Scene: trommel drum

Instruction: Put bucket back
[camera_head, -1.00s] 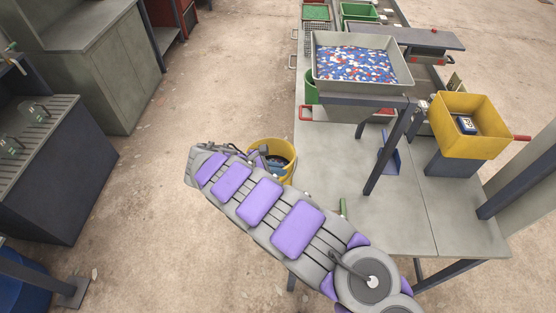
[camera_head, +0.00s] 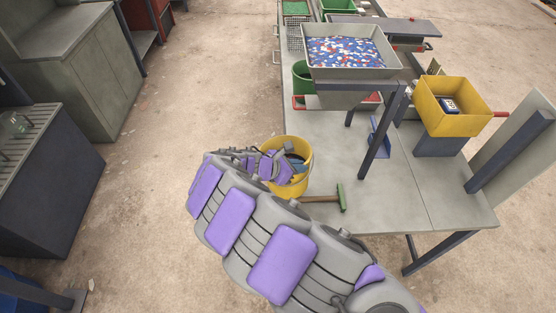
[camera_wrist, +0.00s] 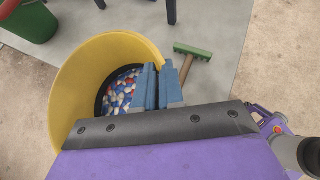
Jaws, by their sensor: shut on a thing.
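A yellow bucket (camera_head: 304,183) shows at the left front edge of the grey table (camera_head: 400,205), partly hidden behind my arm. In the wrist view the bucket (camera_wrist: 75,85) fills the left half, with red, white and blue pellets in its dark bottom. My gripper (camera_wrist: 158,88) has its blue fingers over the right side of the bucket and is shut on it. In the head view my gripper (camera_head: 290,165) is partly hidden at the bucket's mouth. I cannot tell whether the bucket touches the table.
A green-headed tool (camera_head: 341,197) with a wooden handle lies right of the bucket. A pellet-filled tray (camera_head: 345,52) stands on legs behind. A green bucket (camera_head: 303,78) sits beneath it. A yellow box (camera_head: 452,125) stands at right. Open floor lies left.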

